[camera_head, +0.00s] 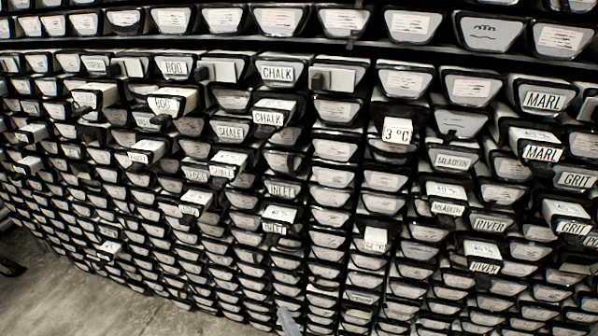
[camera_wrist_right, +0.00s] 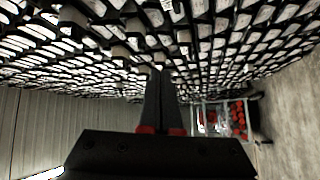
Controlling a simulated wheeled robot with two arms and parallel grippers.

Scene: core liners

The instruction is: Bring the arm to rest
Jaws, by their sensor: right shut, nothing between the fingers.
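My right gripper shows in the right wrist view (camera_wrist_right: 161,76), its two dark fingers together with nothing between them. Red parts show at the base of the fingers. The fingers point toward the wall of core liners and look clear of it, though the gap is hard to judge. In the head view only a small grey piece, probably of my right arm or gripper, shows at the bottom edge. My left gripper is in neither view.
A tall rack of labelled liners (camera_head: 334,178) fills the head view, and several liners, such as a MARL one (camera_head: 541,153), stick out. Bare floor (camera_head: 60,295) lies at lower left. A cart with red-ended items (camera_wrist_right: 238,118) stands at the right in the wrist view.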

